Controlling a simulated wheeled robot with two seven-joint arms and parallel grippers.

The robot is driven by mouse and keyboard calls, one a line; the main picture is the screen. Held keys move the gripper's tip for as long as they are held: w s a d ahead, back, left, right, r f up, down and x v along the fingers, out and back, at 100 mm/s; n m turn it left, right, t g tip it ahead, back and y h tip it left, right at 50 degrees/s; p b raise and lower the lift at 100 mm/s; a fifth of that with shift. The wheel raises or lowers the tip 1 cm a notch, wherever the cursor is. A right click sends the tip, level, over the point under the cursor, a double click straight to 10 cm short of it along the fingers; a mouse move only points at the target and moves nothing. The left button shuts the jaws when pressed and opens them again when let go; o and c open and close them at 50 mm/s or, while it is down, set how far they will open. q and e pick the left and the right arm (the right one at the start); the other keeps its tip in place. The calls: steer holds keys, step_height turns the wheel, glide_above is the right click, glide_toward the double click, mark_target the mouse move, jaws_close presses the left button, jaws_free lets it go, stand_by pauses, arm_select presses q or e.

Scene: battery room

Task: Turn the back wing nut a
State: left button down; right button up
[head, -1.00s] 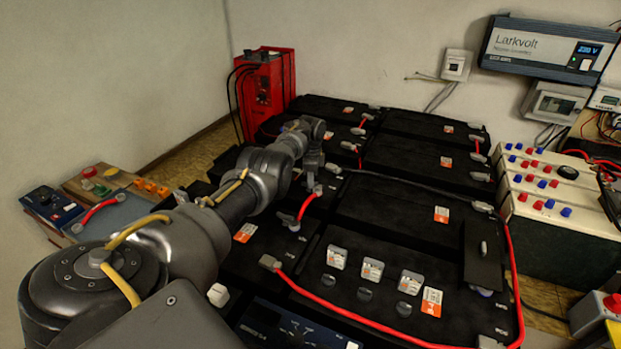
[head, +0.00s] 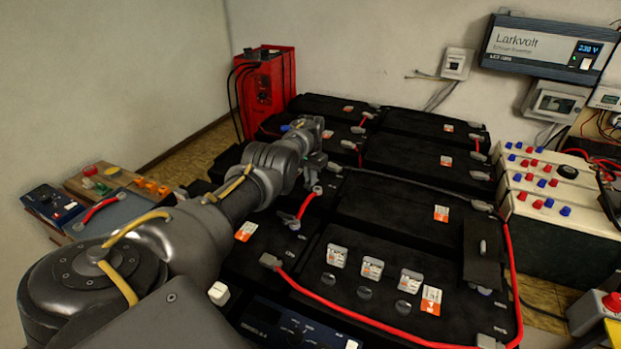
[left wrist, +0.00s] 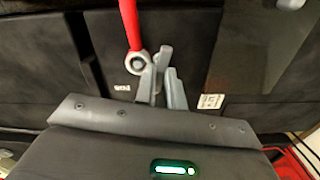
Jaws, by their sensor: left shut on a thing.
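My left gripper (head: 312,178) reaches over the black batteries from the left. In the left wrist view its grey fingers (left wrist: 162,88) are shut at the terminal, right beside the ring end (left wrist: 138,62) of a short red cable (left wrist: 129,22). The back wing nut a is between the fingers and mostly hidden, so its angle cannot be told. In the head view the red cable (head: 305,206) runs from this back terminal toward the viewer to a front terminal (head: 291,220). My right gripper is not in view.
Black batteries (head: 395,215) fill the middle, joined by red cables. A red charger (head: 265,85) stands at the back left. A long red cable (head: 350,313) curves along the front. A bench with blue and grey boxes (head: 60,203) is at left.

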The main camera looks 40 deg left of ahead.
arm_select(q)
steer(key=shift+w+r+n, duration=0.1)
steer(key=shift+n, duration=1.1)
steer(key=shift+a, duration=0.1)
steer(key=shift+n, duration=0.3)
steer(key=c, duration=1.5)
jaws_free()
